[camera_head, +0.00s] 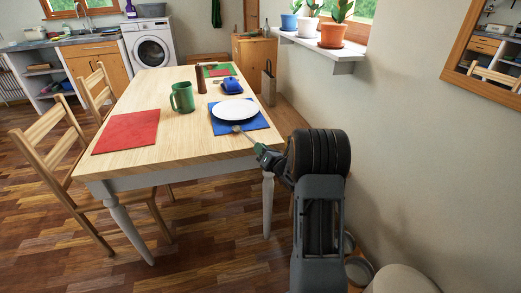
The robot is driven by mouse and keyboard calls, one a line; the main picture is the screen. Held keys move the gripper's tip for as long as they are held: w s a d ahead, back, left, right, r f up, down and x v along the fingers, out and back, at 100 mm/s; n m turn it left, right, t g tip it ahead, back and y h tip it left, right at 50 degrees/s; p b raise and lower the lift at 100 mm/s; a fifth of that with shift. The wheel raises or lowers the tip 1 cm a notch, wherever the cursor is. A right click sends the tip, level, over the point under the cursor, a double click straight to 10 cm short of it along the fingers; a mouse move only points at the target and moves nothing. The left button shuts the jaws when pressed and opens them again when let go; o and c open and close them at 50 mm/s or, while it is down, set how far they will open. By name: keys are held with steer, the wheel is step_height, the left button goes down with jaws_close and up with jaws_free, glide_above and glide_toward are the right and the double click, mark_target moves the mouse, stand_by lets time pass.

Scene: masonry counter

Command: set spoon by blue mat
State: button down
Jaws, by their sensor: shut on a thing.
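The blue mat (262,122) lies near the right edge of the wooden table, with a white plate (236,109) on it. My gripper (261,149) is at the table's near right edge, just in front of the mat. It is shut on the spoon (245,134), at the handle end. The spoon's bowl points up and left, over the mat's near edge in the picture. I cannot tell whether the spoon touches the mat or hangs above it. My arm hides part of the table's right side.
A green mug (182,97), a red mat (127,131), a blue butter dish (232,85) and a brown pepper mill (201,79) are on the table (165,139). Wooden chairs (50,165) stand at the left. The wall with a plant shelf (318,46) is at the right.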

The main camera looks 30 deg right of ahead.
steer(key=shift+f, duration=0.2)
steer(key=c, duration=1.1)
jaws_free()
steer(key=shift+o, duration=0.2)
steer(key=shift+s, duration=0.1)
steer(key=v, duration=1.3)
steer(key=shift+s+b, duration=0.3)
steer(key=shift+b, duration=0.05)
steer(key=shift+d, duration=0.1)
